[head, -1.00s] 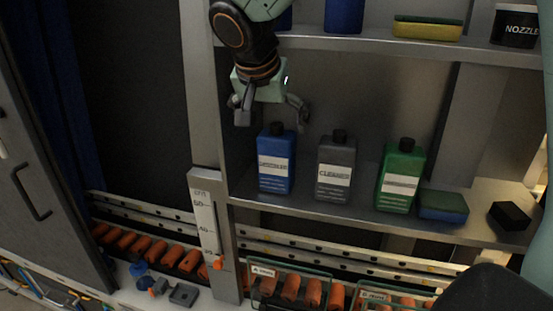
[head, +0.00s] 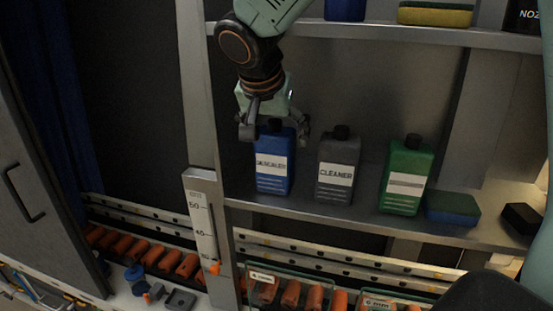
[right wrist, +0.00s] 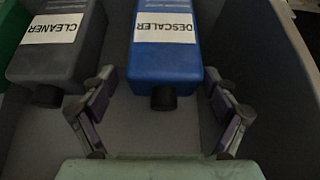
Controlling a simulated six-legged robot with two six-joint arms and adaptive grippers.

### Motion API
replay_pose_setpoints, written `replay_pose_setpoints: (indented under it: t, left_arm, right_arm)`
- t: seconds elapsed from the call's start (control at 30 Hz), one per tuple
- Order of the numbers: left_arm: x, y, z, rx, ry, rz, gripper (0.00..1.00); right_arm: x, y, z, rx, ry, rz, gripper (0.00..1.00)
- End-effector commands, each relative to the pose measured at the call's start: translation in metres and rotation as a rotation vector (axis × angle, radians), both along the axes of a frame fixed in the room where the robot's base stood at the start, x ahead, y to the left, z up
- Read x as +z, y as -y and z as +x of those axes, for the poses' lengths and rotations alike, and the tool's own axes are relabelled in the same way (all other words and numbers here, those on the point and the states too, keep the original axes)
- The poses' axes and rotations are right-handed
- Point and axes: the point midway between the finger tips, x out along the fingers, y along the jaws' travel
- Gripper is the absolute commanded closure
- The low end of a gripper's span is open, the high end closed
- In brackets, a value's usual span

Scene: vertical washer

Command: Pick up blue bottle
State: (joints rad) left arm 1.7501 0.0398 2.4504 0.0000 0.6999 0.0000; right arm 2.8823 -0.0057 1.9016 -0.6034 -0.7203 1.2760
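The blue bottle (head: 273,172), labelled DESCALER with a black cap, stands upright on the lower shelf. My right gripper (head: 275,132) is open at the top of this bottle, one finger on each side of the cap. In the right wrist view the blue bottle (right wrist: 164,52) lies ahead between the spread fingers of my right gripper (right wrist: 161,85). Its cap (right wrist: 163,98) sits between the fingers, with gaps on both sides. My left gripper is not in view.
A grey CLEANER bottle (head: 335,174) stands just right of the blue one. A green bottle (head: 405,181) and a blue-green sponge (head: 452,207) are farther right. The upper shelf (head: 420,36) is above, and a metal post (head: 203,120) is close on the left.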

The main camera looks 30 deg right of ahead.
Motion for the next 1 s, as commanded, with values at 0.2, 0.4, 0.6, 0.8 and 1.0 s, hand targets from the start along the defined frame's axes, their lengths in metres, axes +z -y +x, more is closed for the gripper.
replay_pose_setpoints:
  t: [0.2,0.4,0.6,0.8,1.0]
  left_arm:
    - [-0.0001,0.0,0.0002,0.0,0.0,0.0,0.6]
    - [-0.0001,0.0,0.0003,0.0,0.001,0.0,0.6]
    - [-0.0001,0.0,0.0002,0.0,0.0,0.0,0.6]
    - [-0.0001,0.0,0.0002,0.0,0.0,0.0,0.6]
    - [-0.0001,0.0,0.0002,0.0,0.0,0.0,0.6]
  right_arm:
    - [-0.0002,0.0,0.0005,0.001,0.0,0.0,0.36]
    - [-0.0004,0.0005,0.0012,0.001,-0.001,0.0,0.53]
    - [-0.0002,0.0012,0.0022,0.001,-0.001,0.0,0.7]
    - [0.0004,0.0011,0.0024,0.001,0.001,-0.001,0.87]
    - [0.0016,0.0011,0.003,0.002,0.005,0.0,0.93]
